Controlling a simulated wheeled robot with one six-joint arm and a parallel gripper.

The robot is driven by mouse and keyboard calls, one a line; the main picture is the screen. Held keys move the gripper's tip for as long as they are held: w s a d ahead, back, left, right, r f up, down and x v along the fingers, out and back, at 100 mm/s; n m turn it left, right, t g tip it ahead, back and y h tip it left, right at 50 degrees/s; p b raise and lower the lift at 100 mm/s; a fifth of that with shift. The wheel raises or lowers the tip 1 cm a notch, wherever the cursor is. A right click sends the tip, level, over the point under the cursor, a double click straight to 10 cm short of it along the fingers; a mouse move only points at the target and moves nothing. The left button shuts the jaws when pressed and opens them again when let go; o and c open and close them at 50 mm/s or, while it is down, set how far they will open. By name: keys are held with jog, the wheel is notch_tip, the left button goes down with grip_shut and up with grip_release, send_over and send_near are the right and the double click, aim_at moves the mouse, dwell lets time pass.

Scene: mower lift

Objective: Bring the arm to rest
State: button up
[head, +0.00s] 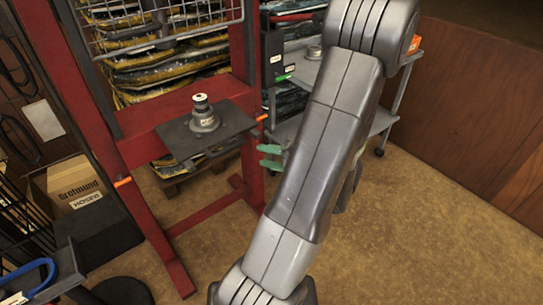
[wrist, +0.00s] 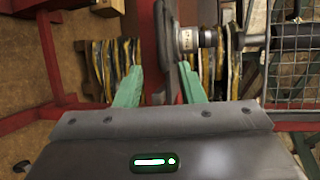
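My grey arm (head: 325,130) crosses the head view from the top right to the bottom middle and hides what lies behind it. My gripper (head: 265,156) shows its green fingers at the arm's left edge, pointing left towards the red press frame. In the wrist view my gripper (wrist: 160,72) has its two green fingers spread apart, with nothing seen held between them. The fingers appear to the right of the frame's dark plate (head: 232,117); I cannot tell the exact gap.
A dark jack-like device (head: 203,118) stands on the plate. The red frame (head: 105,135) has a wire guard (head: 150,25). A grey cart (head: 390,100) stands behind my arm. A cardboard box (head: 72,185) is at left. The floor at lower right (head: 430,240) is clear.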

aim_at(233, 149)
jog(key=shift+s+d+r, duration=0.1)
jog(key=shift+s+d, duration=0.2)
jog(key=shift+d, duration=0.1)
jog(key=shift+w+a, duration=0.1)
jog(key=shift+a, duration=0.05)
jog(key=shift+b+x, duration=0.5)
jog(key=shift+x, duration=5.95)
jog(key=p+v, duration=0.1)
jog(key=v, duration=1.2)
jog(key=w+b+x, duration=0.1)
jog(key=b+x, duration=0.1)
jog(key=x, duration=1.5)
jog(key=shift+d+r, duration=0.35)
jog(key=shift+d, duration=0.05)
